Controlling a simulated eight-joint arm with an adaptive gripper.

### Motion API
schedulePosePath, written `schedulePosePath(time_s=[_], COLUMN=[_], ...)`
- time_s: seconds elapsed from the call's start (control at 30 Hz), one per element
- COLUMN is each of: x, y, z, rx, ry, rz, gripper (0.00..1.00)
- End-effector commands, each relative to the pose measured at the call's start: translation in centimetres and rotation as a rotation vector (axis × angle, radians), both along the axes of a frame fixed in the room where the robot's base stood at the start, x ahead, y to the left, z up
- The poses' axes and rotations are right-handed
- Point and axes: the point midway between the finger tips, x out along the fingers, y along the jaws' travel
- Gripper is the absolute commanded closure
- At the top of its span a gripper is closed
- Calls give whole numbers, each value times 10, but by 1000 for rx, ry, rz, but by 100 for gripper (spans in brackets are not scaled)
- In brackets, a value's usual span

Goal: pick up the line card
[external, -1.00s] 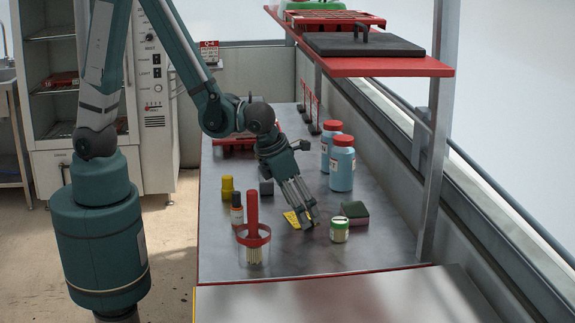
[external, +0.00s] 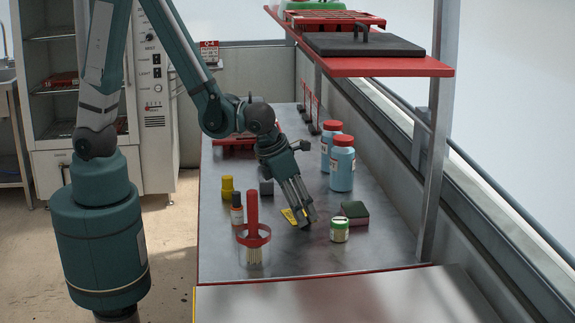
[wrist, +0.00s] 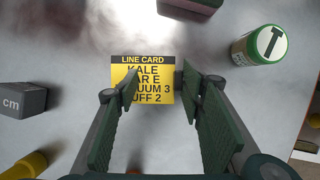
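The line card (wrist: 142,75) is a small yellow card with a black header reading "LINE CARD" and dark text lines below. In the external view the card (external: 289,216) is on the metal bench, partly hidden behind my fingers. My gripper (wrist: 150,88) is open, with one finger to the left of the card and one at its right edge in the wrist view. In the external view my gripper (external: 304,223) points down, low over the bench beside the card. Whether a finger touches the card I cannot tell.
A dark grey cube (external: 266,188), yellow container (external: 227,187), small bottle (external: 237,208) and red-ringed holder (external: 254,240) are left. Two blue bottles (external: 342,168) stand behind. A red shelf (external: 380,66) overhangs.

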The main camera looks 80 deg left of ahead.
Motion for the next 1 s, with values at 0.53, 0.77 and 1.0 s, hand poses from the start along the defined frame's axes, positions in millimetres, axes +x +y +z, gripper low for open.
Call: schedulePosePath(time_s=[0.53, 0.77, 1.0], x=[-1, -1, -1], y=[2, 1, 1], z=[-1, 3, 21], rx=[2, 2, 2], ry=[2, 2, 1], rz=[1, 1, 1], gripper=[100, 100, 100])
